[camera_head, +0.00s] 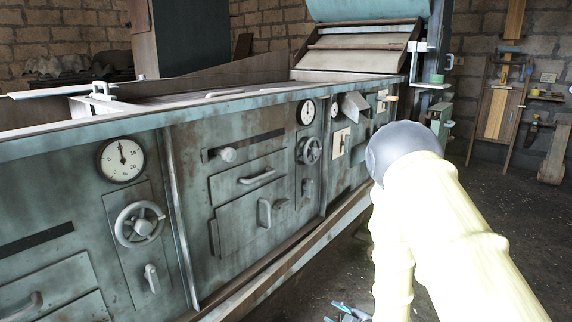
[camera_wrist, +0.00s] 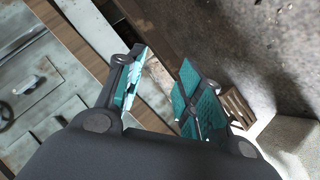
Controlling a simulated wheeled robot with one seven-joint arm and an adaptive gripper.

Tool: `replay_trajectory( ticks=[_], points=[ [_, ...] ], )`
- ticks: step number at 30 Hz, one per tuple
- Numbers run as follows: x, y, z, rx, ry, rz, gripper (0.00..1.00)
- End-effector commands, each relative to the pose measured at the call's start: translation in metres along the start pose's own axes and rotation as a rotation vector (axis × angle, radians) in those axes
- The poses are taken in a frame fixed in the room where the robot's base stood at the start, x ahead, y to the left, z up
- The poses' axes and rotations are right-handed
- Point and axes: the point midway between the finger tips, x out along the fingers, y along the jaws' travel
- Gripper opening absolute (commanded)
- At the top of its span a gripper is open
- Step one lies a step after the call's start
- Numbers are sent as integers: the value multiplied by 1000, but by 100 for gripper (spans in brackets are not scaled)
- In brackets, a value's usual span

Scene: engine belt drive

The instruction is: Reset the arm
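My arm (camera_head: 430,225), cream with a dark grey rounded joint, reaches in from the lower right of the head view and stands in front of the machine's right end. In the wrist view, my gripper (camera_wrist: 162,78) has its two dark fingers with teal pads spread apart. The gap between them is empty. In the head view, only a small part of my gripper (camera_head: 346,312) shows at the bottom edge, beside the arm.
A long grey-green machine (camera_head: 75,200) with gauges, handwheels and drawer handles fills the left and middle. A wooden board with tools (camera_head: 497,105) stands against the brick wall at the back right. The dark floor (camera_head: 510,200) at the right looks mostly clear.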

Motion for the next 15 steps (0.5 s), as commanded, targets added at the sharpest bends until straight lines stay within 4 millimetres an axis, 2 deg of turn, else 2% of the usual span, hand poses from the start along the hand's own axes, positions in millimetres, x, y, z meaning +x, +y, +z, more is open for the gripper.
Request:
replay_trajectory(
  ticks=[1,6,11,15],
  points=[
    [-10,-24,19,78,-59,-25,37],
    [-48,-98,72,331,-262,-88,37],
    [-96,-167,111,558,-462,-132,37],
    [-146,-225,135,744,-645,-157,37]
  ],
)
